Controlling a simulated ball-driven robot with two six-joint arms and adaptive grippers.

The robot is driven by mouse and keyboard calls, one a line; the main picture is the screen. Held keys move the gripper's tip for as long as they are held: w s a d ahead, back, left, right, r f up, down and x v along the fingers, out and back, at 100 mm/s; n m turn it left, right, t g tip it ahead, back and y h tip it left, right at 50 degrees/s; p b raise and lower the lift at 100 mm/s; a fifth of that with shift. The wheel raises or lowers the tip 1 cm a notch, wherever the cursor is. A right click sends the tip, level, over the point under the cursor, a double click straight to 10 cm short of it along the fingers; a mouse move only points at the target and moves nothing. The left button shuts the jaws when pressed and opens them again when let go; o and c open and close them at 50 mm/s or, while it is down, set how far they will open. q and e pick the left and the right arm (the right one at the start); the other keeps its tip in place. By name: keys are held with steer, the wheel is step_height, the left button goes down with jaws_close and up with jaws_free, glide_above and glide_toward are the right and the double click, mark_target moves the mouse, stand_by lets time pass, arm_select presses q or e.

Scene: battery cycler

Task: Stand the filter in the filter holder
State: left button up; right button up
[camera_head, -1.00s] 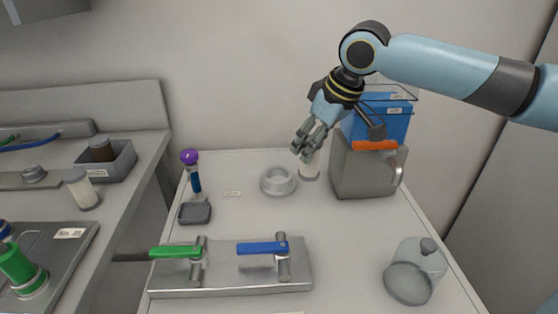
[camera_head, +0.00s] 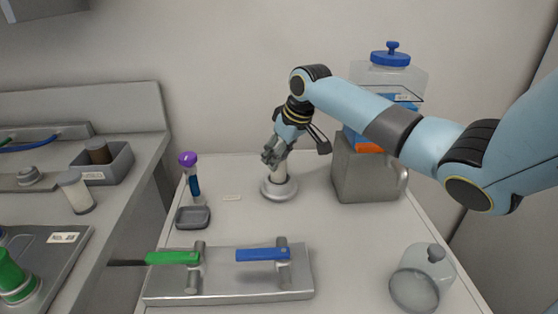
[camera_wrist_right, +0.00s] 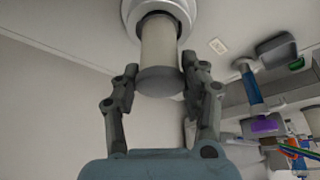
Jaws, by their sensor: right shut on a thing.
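The filter (camera_head: 279,173) is a pale, upright cylinder. The filter holder (camera_head: 268,191) is a round light-grey ring on the bench. The filter's lower end is at the holder's opening; whether it is fully seated I cannot tell. My right gripper (camera_head: 275,160) is shut on the filter's upper part from above. In the right wrist view the filter (camera_wrist_right: 160,55) sits between the two fingers of the gripper (camera_wrist_right: 158,85), its far end inside the holder's ring (camera_wrist_right: 190,10). My left gripper is not in view.
A grey jug-like container (camera_head: 366,172) stands to the right. A purple-topped tool (camera_head: 188,160) and a small dark tray (camera_head: 193,217) are to the left. A metal plate with green and blue levers (camera_head: 228,285) is in front. A glass vessel (camera_head: 420,280) stands front right.

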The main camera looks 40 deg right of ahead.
steer(key=shift+f, duration=0.8)
steer(key=shift+f, duration=0.1)
steer(key=o, duration=1.2)
steer(key=p+v, duration=0.1)
steer(key=v, duration=1.1)
